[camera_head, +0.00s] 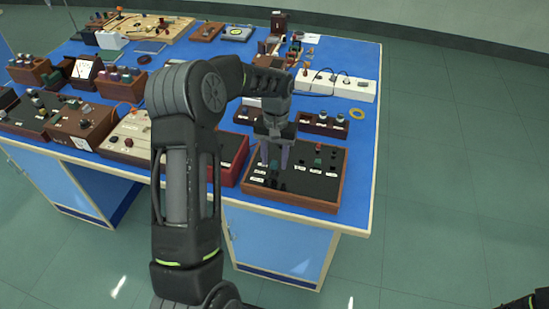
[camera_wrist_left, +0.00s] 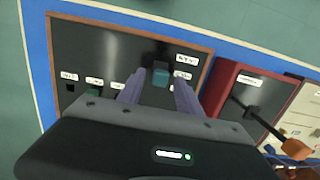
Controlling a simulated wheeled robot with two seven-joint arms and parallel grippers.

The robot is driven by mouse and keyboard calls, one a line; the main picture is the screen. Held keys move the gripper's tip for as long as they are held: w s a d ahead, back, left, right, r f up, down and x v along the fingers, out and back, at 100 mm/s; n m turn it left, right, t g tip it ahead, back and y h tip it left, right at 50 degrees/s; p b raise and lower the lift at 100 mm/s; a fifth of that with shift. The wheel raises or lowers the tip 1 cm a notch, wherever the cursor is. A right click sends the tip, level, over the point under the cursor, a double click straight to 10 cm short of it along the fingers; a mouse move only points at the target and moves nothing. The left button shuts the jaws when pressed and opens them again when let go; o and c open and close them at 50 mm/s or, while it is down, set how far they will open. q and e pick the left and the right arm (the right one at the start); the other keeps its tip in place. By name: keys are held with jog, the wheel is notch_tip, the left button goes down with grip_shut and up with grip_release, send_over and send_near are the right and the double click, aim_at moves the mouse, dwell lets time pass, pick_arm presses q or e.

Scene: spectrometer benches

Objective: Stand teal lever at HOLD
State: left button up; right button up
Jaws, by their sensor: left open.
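The black panel (camera_head: 312,187) in a brown wooden frame lies near the front edge of the blue bench. It also shows in the left wrist view (camera_wrist_left: 105,45). My left gripper (camera_head: 274,162) points down over its left part, open, with its two purple-grey fingers apart. In the head view the fingers largely hide this lever. White labels lie around it, too small to read.
A dark green knob (camera_head: 318,162) stands on the same panel, right of my fingers. A red box (camera_head: 232,160) sits close to the panel's left. A brown block with knobs (camera_head: 322,124) and a white power strip (camera_head: 345,87) lie behind. The floor to the right is clear.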

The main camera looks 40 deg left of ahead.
pick_arm(q)
notch_tip(320, 180, up, 8)
jog(key=b, duration=0.1)
jog(key=shift+w+b, duration=0.35)
jog(key=shift+b, duration=0.05)
jog(key=shift+a+f, duration=0.1)
dwell(0.4)
